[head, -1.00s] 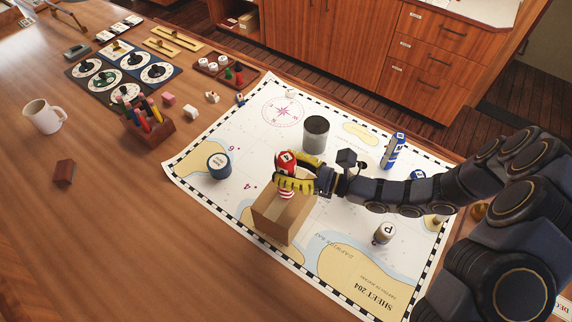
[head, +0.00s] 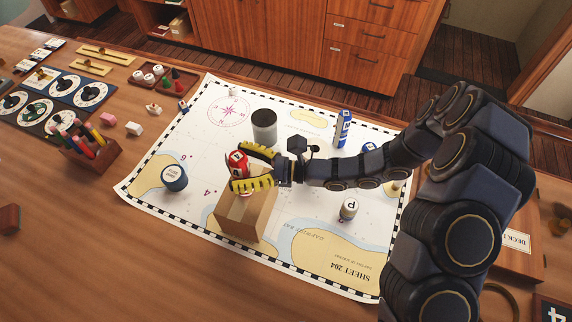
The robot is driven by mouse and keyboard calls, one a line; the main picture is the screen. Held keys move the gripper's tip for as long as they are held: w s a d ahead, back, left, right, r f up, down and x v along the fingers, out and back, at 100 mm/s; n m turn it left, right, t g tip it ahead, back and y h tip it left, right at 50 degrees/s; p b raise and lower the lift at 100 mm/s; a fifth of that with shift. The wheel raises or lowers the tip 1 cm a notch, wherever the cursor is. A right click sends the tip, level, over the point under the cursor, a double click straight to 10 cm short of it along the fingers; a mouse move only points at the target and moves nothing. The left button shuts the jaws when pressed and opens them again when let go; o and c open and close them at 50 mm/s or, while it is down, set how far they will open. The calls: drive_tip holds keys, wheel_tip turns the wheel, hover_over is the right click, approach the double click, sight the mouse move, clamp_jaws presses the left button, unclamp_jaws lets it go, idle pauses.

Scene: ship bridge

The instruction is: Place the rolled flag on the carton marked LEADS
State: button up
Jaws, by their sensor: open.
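A rolled flag (head: 236,162), red with a white letter patch, stands roughly upright at the top of the brown carton (head: 240,222). Its lower end is hidden behind a yellow finger, so I cannot see exactly where it touches the carton. No LEADS marking is readable on the carton's visible faces. My gripper (head: 246,168) is open, with its yellow fingers spread on either side of the flag. The near finger lies just over the carton's top, and the far finger is beyond the flag.
A grey cylinder (head: 264,127) stands behind my gripper. A dark blue can (head: 174,178) stands to the left. A blue-and-white roll (head: 343,128) and a pale P-marked roll (head: 348,209) stand to the right. All are on the chart (head: 165,205). A pencil block (head: 93,155) is farther left.

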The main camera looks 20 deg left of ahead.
drive_tip(key=v, duration=1.2)
drive_tip(key=s+d+r+n+g+h, duration=0.3)
drive_tip(key=s+d+r+n+h, duration=0.1)
drive_tip(key=s+r+n+h, duration=0.5)
drive_tip(key=s+d+r+n+t+h, duration=0.1)
drive_tip(key=s+d+n+t+h, duration=0.2)
drive_tip(key=d, duration=0.4)
drive_tip(key=s+d+r+n+t+h, duration=0.1)
drive_tip(key=s+d+n+t+h, duration=0.1)
drive_tip(key=s+d+h, duration=0.3)
drive_tip(key=d+t, duration=0.1)
drive_tip(key=d, duration=0.2)
drive_tip(key=shift+d+r+n, duration=0.2)
drive_tip(key=shift+r+n, duration=0.2)
